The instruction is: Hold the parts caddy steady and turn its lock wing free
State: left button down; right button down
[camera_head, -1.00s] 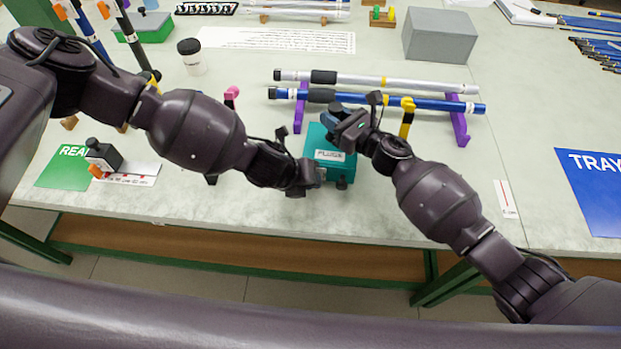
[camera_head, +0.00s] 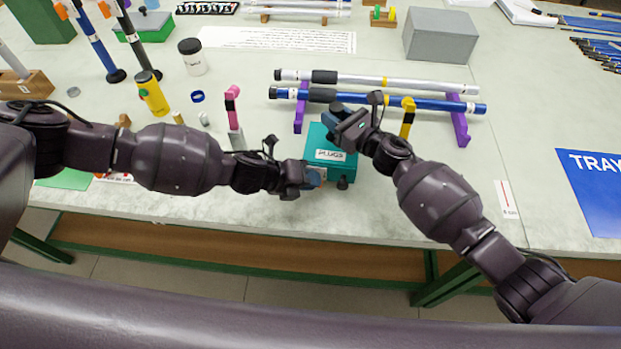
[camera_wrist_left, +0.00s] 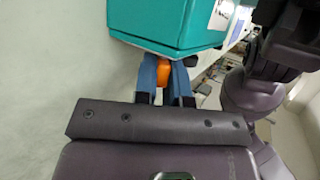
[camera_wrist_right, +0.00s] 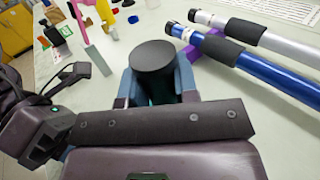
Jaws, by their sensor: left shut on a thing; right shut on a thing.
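The parts caddy (camera_head: 343,168) is a teal box labelled PLUGS, standing near the table's front edge. In the left wrist view its teal body (camera_wrist_left: 165,22) fills the top. My left gripper (camera_head: 314,177) is at the caddy's lower left side. Its blue fingers (camera_wrist_left: 163,82) are shut on the orange lock wing (camera_wrist_left: 163,71), just under the teal body. My right gripper (camera_head: 340,122) is at the caddy's back edge. In the right wrist view its fingers (camera_wrist_right: 156,88) are shut on a round black knob (camera_wrist_right: 153,57), with teal between them. The knob is hidden in the head view.
Behind the caddy, a silver rod (camera_head: 430,87) and a blue rod (camera_head: 430,102) lie on purple supports (camera_head: 458,120). A pink-topped post (camera_head: 232,105) and a yellow bottle (camera_head: 152,93) stand left.

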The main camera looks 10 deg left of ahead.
pick_arm(q)
jog(key=shift+h, duration=0.8)
jog(key=c, duration=1.2)
grip_release()
jog(key=shift+a, duration=0.15)
jog(key=v, duration=1.2)
jog(key=shift+s+f, duration=0.1)
jog(key=shift+f, duration=0.1)
